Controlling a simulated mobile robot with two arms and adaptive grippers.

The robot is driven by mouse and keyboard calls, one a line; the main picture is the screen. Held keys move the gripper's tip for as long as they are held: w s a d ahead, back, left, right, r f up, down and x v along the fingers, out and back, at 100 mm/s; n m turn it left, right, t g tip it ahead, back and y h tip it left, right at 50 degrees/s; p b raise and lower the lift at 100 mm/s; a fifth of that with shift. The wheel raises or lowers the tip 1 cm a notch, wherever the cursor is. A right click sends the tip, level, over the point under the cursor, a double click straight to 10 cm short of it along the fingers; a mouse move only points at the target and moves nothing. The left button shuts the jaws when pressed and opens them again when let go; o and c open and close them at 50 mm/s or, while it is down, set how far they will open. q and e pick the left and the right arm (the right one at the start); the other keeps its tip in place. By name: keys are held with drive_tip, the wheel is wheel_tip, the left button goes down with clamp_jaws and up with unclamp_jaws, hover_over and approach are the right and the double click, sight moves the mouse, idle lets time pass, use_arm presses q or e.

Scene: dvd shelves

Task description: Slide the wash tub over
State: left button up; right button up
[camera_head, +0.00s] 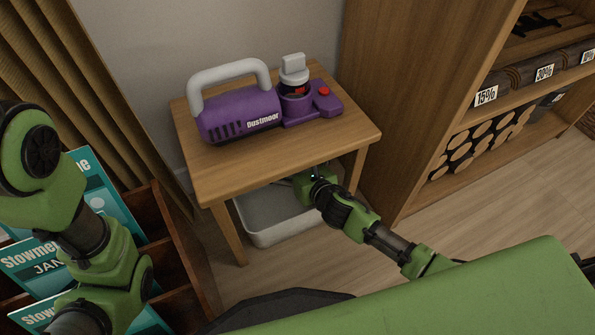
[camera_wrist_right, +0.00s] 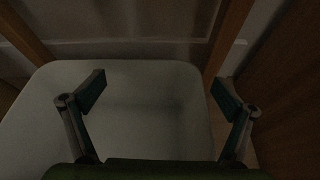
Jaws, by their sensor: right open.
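The wash tub (camera_head: 280,232) is a pale grey open tub on the floor under the small wooden table. The tabletop hides part of it in the head view. In the right wrist view the tub (camera_wrist_right: 45,115) fills the left and middle, and its right wall passes between my fingers. My right gripper (camera_wrist_right: 168,95) is open, with one finger over the inside of the tub and the other beyond its right side. In the head view the right gripper (camera_head: 308,182) reaches in under the table's front edge. Contact cannot be told. My left gripper is not in view; only my left arm shows.
The small wooden table (camera_head: 215,170) carries a purple Dustmoor vacuum (camera_head: 240,115). Its legs stand around the tub. A wooden shelf unit (camera_head: 400,110) is close on the right, and a rack of Stowmere magazines (camera_head: 185,245) on the left. Floor (camera_head: 490,190) is open at right.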

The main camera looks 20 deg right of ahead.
drive_tip(key=shift+b+x, duration=0.35)
drive_tip(key=shift+x, duration=0.6)
